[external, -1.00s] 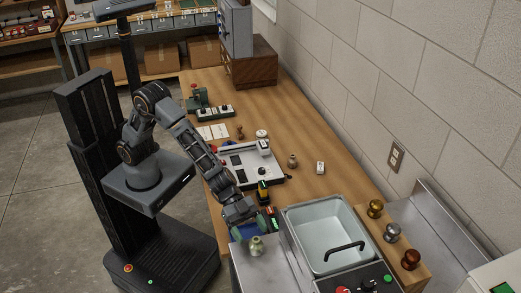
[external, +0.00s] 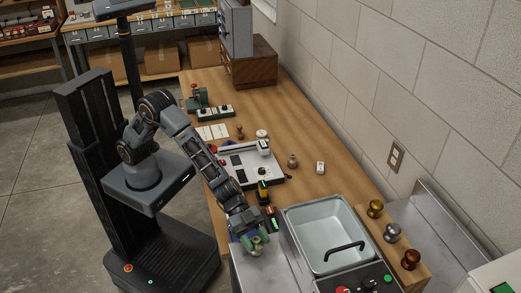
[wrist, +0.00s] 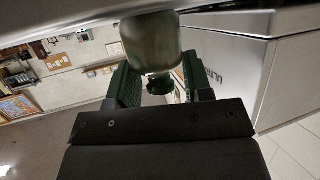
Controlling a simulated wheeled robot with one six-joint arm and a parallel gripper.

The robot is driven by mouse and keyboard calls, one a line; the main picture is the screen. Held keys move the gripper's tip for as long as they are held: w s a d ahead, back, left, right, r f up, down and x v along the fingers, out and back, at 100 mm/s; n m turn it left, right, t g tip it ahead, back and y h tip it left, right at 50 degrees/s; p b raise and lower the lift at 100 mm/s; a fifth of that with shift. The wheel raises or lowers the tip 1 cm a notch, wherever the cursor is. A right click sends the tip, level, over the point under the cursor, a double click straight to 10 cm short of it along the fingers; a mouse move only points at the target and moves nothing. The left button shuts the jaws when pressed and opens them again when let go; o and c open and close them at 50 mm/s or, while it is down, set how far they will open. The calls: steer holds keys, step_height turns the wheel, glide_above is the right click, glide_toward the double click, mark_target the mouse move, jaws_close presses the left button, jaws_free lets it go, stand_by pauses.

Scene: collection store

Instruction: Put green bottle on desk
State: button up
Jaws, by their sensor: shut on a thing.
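The green bottle (wrist: 150,45) is between the two fingers of my gripper (wrist: 160,85) in the wrist view, which is shut on it. In the external view the green bottle (external: 255,240) is small and partly covered by my gripper (external: 250,244). It is at the metal counter, left of the sink; I cannot tell whether its base touches the surface. The wooden desk (external: 300,188) runs from the sink back along the wall.
The white sink basin (external: 318,240) with a black tap is right of my gripper. A yellow and black item (external: 263,191) and a white panel device (external: 238,168) are behind it. A small brown pot (external: 292,161) and white box (external: 320,167) stand on the desk, with bare wood around them.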

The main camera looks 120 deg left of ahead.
mark_target(256, 239)
steer(key=c, duration=0.4)
steer(key=shift+o, duration=0.2)
steer(key=shift+r, duration=0.1)
steer(key=shift+r, duration=0.55)
step_height(256, 239, up, 2)
steer(key=shift+r+p, duration=0.25)
steer(key=shift+p, duration=0.3)
steer(key=s+a+r+p, duration=0.2)
steer(key=s+r, duration=0.7)
steer(key=s, duration=0.5)
steer(key=s+a+f+n+t+y, duration=0.1)
steer(key=s+a+f+n+y, duration=0.1)
steer(key=a+f, duration=0.8)
steer(key=shift+a+f, duration=0.3)
steer(key=shift+a, duration=0.3)
